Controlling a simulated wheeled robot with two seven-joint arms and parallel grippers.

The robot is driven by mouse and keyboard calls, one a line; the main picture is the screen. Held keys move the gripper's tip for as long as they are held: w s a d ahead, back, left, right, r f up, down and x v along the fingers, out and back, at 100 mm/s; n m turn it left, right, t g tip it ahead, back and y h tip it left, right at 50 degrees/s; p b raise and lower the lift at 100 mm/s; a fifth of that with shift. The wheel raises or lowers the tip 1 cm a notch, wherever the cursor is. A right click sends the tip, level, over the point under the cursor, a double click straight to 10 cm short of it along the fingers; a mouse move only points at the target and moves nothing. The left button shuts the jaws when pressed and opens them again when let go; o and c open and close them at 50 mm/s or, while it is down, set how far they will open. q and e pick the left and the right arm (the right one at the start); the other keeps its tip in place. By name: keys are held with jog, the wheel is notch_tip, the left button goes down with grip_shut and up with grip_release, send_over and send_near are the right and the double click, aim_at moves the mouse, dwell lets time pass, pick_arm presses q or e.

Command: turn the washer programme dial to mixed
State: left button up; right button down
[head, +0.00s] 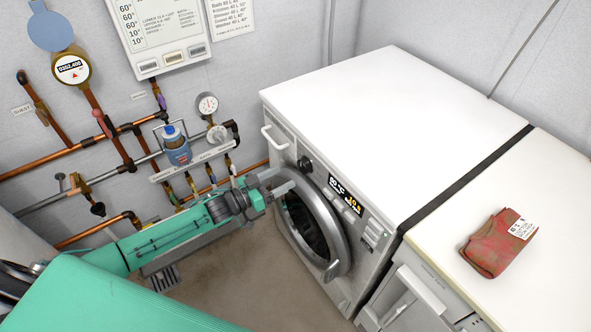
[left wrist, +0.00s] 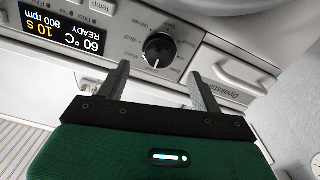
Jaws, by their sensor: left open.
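The black programme dial (head: 304,163) is on the washer's (head: 330,205) front panel, left of the display. In the left wrist view, the dial (left wrist: 159,49) appears upside down, with a pale mark on its lower side and small programme words around it. My left gripper (head: 288,187) is just in front of the washer, a little below and left of the dial. In the left wrist view the open fingers (left wrist: 158,69) are spread on either side of the dial, apart from it and empty. My right gripper is not in view.
The lit display (head: 346,195) reads 60 °C, 10 s, READY, 800 rpm in the wrist view. The round door (head: 313,236) is below. A detergent drawer (head: 277,139) is left of the dial. Copper pipes (head: 60,150) run behind my arm.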

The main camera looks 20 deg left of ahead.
aim_at(301, 168)
pick_arm(q)
jog(key=x, duration=0.4)
jog(key=shift+w+d, duration=0.55)
jog(key=shift+w, duration=0.1)
jog(key=shift+w+d, duration=0.1)
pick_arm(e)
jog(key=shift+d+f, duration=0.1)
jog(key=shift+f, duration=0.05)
